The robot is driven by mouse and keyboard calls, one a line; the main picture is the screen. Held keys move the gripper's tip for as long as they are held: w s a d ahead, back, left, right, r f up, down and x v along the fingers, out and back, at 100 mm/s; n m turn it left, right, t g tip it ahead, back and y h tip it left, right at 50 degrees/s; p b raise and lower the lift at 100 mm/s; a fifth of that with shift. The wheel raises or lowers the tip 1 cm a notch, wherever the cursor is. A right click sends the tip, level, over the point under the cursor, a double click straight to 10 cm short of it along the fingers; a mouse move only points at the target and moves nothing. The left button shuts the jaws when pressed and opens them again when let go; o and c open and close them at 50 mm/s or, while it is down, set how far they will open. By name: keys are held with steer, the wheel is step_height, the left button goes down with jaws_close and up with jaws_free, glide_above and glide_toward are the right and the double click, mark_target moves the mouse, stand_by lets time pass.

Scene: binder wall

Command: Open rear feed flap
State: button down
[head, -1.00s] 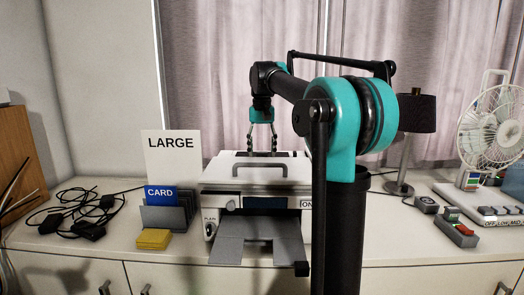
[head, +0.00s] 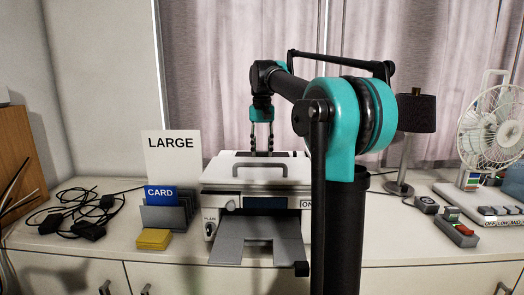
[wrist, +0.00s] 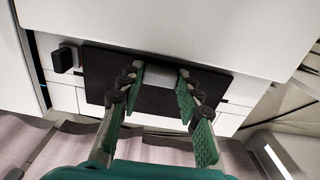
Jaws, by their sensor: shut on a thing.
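The white printer (head: 218,172) stands on the counter, with a grey handle on its lid. The rear feed flap shows in the wrist view as a dark panel (wrist: 98,70) against the printer's white back. In the head view only a thin dark strip shows behind the lid. My gripper (head: 262,153) points down at the printer's rear edge. In the wrist view my gripper (wrist: 159,78) has its fingers on either side of a pale tab (wrist: 158,72) at the flap's middle, shut on it. The exact contact is partly hidden by the fingers.
A grey card holder (head: 165,217) with signs and a yellow block (head: 154,239) stand left of the printer, near black cables (head: 85,215). A lamp (head: 416,115), a fan (head: 490,125) and a switch strip (head: 490,215) are at right. The curtain hangs close behind.

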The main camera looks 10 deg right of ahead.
steer(key=shift+w+d+r, duration=0.2)
steer(key=shift+w+r, duration=0.7)
steer(key=shift+r, duration=0.3)
steer(key=shift+w+d+r, duration=0.15)
steer(key=shift+w+r, duration=0.25)
steer(key=shift+w, duration=0.2)
steer(key=shift+w+d+r, duration=0.1)
steer(key=shift+w+r, duration=0.25)
steer(key=shift+w, duration=0.25)
steer(key=shift+w+d+r, duration=0.15)
steer(key=shift+w+r, duration=0.05)
steer(key=shift+w, duration=0.65)
steer(key=shift+w+d+r, duration=0.15)
steer(key=shift+w+r, duration=0.05)
steer(key=shift+w, duration=0.6)
steer(key=shift+w+d+f, duration=0.1)
steer(key=shift+w+d, duration=0.1)
steer(key=shift+w, duration=0.85)
steer(key=c, duration=2.2)
jaws_free()
steer(key=shift+o, duration=1.4)
steer(key=o, duration=0.9)
steer(key=shift+s, duration=0.1)
